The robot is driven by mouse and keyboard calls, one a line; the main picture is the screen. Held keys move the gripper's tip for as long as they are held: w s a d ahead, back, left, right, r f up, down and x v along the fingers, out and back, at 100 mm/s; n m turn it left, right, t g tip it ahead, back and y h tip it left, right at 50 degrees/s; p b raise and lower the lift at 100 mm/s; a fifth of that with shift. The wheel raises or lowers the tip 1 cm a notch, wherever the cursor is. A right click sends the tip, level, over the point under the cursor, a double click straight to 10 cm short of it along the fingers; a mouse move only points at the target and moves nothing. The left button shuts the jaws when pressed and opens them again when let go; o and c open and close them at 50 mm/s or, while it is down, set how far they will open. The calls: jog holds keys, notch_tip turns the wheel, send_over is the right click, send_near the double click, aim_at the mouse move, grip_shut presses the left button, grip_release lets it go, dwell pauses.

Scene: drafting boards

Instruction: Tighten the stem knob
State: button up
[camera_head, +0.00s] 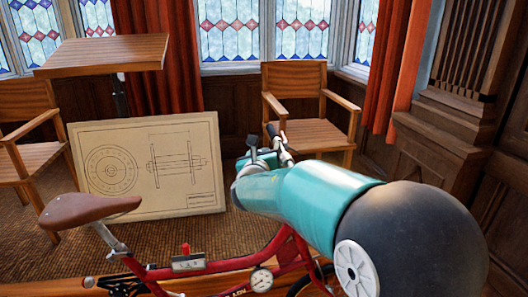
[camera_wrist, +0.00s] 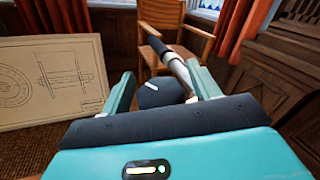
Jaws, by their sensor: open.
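In the wrist view, a dark rounded knob (camera_wrist: 160,94) with a white mark on top sits between the two teal fingers of my gripper (camera_wrist: 161,72). I take it for the stem knob. The fingers are apart, one on each side, and I see no clear contact with it. A silver bar with a black grip (camera_wrist: 163,45) rises beside the knob, close to the right finger. In the head view, my gripper (camera_head: 262,160) is partly hidden by my arm, and the knob cannot be made out there. The red bicycle frame (camera_head: 225,265) runs below my arm.
The bicycle has a brown saddle (camera_head: 88,209), a small box with a red lever (camera_head: 187,260) and a round gauge (camera_head: 261,280). A drafting board (camera_head: 145,205) leans behind it. Wooden chairs (camera_head: 295,85) and a tilted table (camera_head: 103,54) stand farther back.

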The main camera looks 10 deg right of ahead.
jog(key=shift+s, duration=0.1)
jog(key=c, duration=1)
jog(key=shift+o, duration=0.2)
